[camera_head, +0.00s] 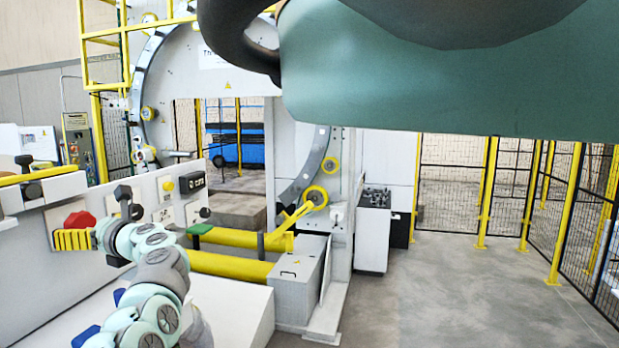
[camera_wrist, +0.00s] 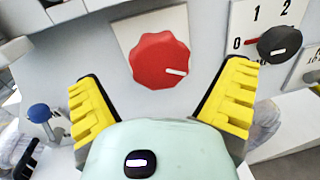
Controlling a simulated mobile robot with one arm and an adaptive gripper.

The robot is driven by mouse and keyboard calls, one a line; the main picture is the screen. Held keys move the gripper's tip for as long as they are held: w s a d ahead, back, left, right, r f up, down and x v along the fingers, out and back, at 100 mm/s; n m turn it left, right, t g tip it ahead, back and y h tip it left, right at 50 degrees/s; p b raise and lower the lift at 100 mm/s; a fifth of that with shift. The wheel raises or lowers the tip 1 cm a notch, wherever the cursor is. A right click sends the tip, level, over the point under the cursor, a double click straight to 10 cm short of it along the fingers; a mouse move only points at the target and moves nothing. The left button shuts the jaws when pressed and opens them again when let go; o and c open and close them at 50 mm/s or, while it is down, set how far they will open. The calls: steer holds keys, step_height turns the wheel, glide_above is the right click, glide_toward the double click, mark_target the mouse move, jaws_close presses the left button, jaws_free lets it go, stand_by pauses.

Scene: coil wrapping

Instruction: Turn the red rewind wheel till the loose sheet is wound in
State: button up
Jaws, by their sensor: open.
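The red rewind wheel (camera_wrist: 158,58) is a scalloped knob on a pale square plate on the grey panel. Its white mark points to the right and slightly down in the wrist view. In the head view the red wheel (camera_head: 80,219) shows just above my yellow fingers. My gripper (camera_wrist: 162,75) is open, with one yellow-padded finger on each side of the wheel in the wrist picture and clear gaps between. Whether the fingertips reach the wheel's depth is hard to tell. My gripper (camera_head: 72,239) is also in the head view, at the panel. I cannot make out the loose sheet.
A black knob (camera_wrist: 279,44) beside a 0-1-2 scale is right of the wheel. A blue knob (camera_wrist: 40,113) shows at lower left. The machine's large ring (camera_head: 150,90), yellow rails (camera_head: 235,267) and a grey box (camera_head: 300,285) stand beyond. Open floor (camera_head: 480,290) lies at right.

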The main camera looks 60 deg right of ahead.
mark_target(84, 228)
steer(key=shift+p+x, duration=0.3)
steer(key=shift+x, duration=0.6)
steer(key=shift+w+a, duration=0.2)
steer(key=shift+w, duration=0.45)
steer(key=shift+c, duration=0.2)
steer(key=c, duration=1.2)
